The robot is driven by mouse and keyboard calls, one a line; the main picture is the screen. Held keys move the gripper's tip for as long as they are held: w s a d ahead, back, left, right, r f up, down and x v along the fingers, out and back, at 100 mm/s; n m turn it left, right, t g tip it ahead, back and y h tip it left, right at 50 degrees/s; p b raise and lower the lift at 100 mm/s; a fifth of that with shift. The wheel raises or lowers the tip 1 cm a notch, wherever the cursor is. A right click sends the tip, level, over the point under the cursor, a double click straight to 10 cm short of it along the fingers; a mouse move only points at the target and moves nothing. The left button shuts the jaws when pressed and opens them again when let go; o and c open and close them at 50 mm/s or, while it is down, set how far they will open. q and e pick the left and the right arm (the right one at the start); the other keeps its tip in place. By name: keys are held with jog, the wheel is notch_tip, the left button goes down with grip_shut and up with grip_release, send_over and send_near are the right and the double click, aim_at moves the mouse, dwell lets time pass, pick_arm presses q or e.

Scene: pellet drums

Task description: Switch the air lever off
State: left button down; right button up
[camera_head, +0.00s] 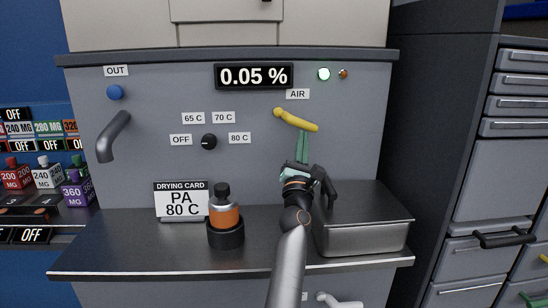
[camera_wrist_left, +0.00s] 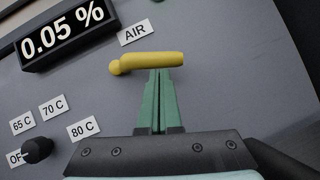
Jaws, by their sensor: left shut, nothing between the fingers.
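The yellow air lever (camera_head: 297,120) is on the grey panel below the AIR label (camera_head: 298,94). Its pivot is at its left end, and its handle points right and slightly down in the head view. My left gripper (camera_head: 302,134) has its green fingers shut with nothing between them. The fingertips are right at the underside of the handle. In the left wrist view the lever (camera_wrist_left: 150,61) lies just beyond the closed fingertips (camera_wrist_left: 160,72); I cannot tell whether they touch. My right gripper is not in view.
A display (camera_head: 254,76) reads 0.05 %. A black knob (camera_head: 209,142) sits among temperature labels. A drying card (camera_head: 182,201), an orange-and-black bottle (camera_head: 223,214) and a metal bin (camera_head: 362,238) stand on the shelf.

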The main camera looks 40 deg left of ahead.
aim_at(310, 126)
pick_arm(q)
jog(key=r+n+y, duration=0.1)
jog(key=w+r+n+g, duration=0.1)
jog(key=shift+d+n+y, duration=0.3)
jog(key=shift+d+y, duration=0.1)
jog(key=shift+w+d+r, duration=0.1)
jog(key=shift+w+r, duration=0.1)
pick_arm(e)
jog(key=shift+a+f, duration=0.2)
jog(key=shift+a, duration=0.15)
pick_arm(q)
jog(key=shift+r, duration=0.15)
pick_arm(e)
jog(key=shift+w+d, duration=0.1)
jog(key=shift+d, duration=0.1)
pick_arm(q)
jog(key=shift+d, duration=0.1)
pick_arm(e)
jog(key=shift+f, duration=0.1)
